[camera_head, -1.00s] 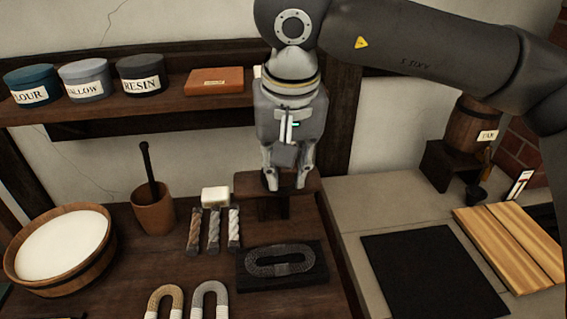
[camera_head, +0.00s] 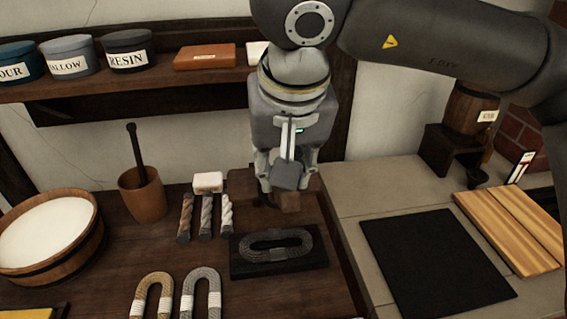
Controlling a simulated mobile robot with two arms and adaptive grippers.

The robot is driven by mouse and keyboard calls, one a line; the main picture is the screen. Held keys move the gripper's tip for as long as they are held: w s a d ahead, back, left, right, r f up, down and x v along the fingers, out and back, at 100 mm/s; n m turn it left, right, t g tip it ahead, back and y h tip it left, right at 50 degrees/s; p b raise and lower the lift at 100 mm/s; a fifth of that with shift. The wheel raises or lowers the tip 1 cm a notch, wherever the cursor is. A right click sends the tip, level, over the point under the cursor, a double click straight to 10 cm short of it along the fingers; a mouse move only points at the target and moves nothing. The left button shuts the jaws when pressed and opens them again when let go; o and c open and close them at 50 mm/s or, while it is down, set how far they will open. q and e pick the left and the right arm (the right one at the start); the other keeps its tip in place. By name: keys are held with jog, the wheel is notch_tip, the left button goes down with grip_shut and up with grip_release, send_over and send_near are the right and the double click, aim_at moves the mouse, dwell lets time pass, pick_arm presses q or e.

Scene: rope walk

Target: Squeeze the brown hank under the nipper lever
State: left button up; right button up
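The tan-brown hank (camera_head: 141,298), a U-shaped rope with a white binding, lies on the dark table at the front. A dark wooden fixture (camera_head: 242,185), which looks like the nipper, stands at the back of the table. My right gripper (camera_head: 286,197) points down over it, its fingers apart on either side of the fixture's top. The fingertips are partly hidden, and I cannot tell whether they touch it. The gripper hides much of the fixture, so its lever is not clear. My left gripper is not in view.
A grey hank (camera_head: 214,292) lies beside the brown one. A dark block (camera_head: 309,262) with a dark oval rope loop stands in front of the fixture. Short rope pieces (camera_head: 206,217), a brown cup (camera_head: 143,203) and a wooden tub (camera_head: 70,263) are to the left. A black mat (camera_head: 435,262) lies right.

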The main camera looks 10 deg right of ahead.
jog(key=shift+o, duration=0.7)
jog(key=shift+r, duration=0.1)
jog(key=v, duration=1.1)
jog(key=shift+s+r, duration=0.25)
jog(key=shift+r, duration=0.05)
